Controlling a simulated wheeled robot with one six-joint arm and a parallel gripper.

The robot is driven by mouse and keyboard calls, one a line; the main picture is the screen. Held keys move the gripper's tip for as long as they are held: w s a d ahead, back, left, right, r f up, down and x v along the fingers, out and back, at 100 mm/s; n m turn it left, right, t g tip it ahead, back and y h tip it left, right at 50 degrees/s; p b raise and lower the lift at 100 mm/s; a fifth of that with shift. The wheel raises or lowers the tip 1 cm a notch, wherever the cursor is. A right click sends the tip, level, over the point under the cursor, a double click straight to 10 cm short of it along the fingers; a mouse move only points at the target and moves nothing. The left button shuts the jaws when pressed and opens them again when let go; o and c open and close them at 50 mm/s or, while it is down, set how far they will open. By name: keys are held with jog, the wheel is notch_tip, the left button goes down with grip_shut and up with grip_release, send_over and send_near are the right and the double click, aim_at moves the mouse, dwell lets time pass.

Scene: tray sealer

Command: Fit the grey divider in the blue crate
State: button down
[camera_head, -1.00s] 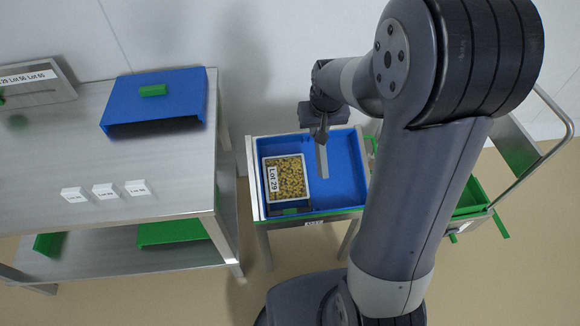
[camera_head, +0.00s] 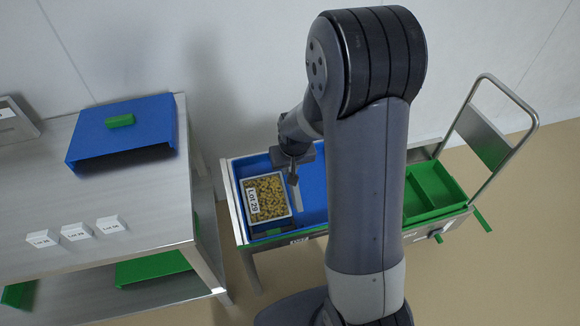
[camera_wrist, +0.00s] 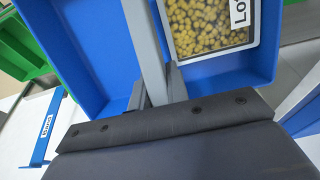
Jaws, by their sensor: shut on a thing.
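The blue crate (camera_head: 314,203) sits on a metal stand, with my arm hiding its right part in the head view. Its blue floor (camera_wrist: 84,47) also shows in the wrist view. The grey divider (camera_head: 298,197) is a thin bar inside the crate's outline, beside the tray of yellow pieces. In the wrist view the divider (camera_wrist: 147,48) runs up from between my fingers. My gripper (camera_head: 293,176) is shut on the divider's end; it shows in the wrist view too (camera_wrist: 159,88). I cannot tell whether the divider touches the crate floor.
A green bin (camera_head: 431,187) on a handled cart stands right. A steel table (camera_head: 150,213) at left bears a blue cover (camera_head: 140,135) and several label cards.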

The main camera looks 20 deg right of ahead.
jog(key=shift+f+b, duration=0.55)
jog(key=shift+f, duration=0.1)
jog(key=c, duration=1.4)
grip_release()
jog(key=shift+o, duration=0.2)
